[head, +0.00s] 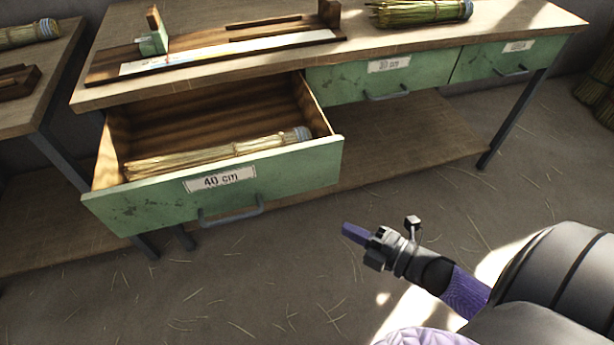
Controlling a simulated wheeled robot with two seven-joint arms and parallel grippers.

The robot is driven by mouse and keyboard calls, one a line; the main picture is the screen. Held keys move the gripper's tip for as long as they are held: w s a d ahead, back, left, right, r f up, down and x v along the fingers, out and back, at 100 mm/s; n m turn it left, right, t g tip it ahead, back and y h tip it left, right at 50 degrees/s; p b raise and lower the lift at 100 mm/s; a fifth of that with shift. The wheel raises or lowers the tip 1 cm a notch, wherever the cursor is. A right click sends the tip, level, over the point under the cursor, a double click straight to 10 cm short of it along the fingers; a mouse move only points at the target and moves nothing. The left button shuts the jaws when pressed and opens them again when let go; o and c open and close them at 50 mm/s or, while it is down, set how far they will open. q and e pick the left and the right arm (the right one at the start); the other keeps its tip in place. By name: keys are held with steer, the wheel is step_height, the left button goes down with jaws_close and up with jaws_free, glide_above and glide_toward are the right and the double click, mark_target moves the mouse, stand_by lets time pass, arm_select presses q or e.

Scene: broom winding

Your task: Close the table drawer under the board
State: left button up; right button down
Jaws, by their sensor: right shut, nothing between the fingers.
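The table drawer (140,209) under the board is pulled well out. It has a worn green front, a "40 cm" label and a dark bar handle (231,211). A bundle of straw (215,153) with a grey-blue band at its right end lies inside it. The wooden board (105,72) with a measuring strip lies on the tabletop above the drawer. My right gripper (353,232) is shut and empty. It shows over the floor, to the right of the drawer front and apart from it. My left gripper is out of view.
Two more green drawers (350,90) to the right are shut. Another straw bundle (420,12) lies on the tabletop (500,25). A second table (20,110) stands at the left. A lower shelf (430,130) runs under the table. The straw-strewn floor (270,280) in front is open.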

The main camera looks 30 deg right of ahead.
step_height(320, 180, up, 3)
steer(key=w+a+n+y, duration=0.2)
steer(key=n+y, duration=0.1)
steer(key=b, duration=0.3)
glide_toward(277, 178)
steer(key=w+a, duration=0.1)
steer(key=a, duration=0.3)
steer(key=w+b, duration=0.1)
steer(key=w, duration=0.1)
steer(key=w+b, duration=0.1)
steer(key=shift+w+d+f, duration=0.15)
steer(key=shift+w, duration=0.25)
steer(key=shift+w+d, duration=0.1)
steer(key=shift+w, duration=0.15)
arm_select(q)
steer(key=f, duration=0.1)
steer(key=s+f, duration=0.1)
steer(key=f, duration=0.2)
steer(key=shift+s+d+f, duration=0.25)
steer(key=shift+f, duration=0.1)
arm_select(e)
steer(key=shift+w, duration=0.1)
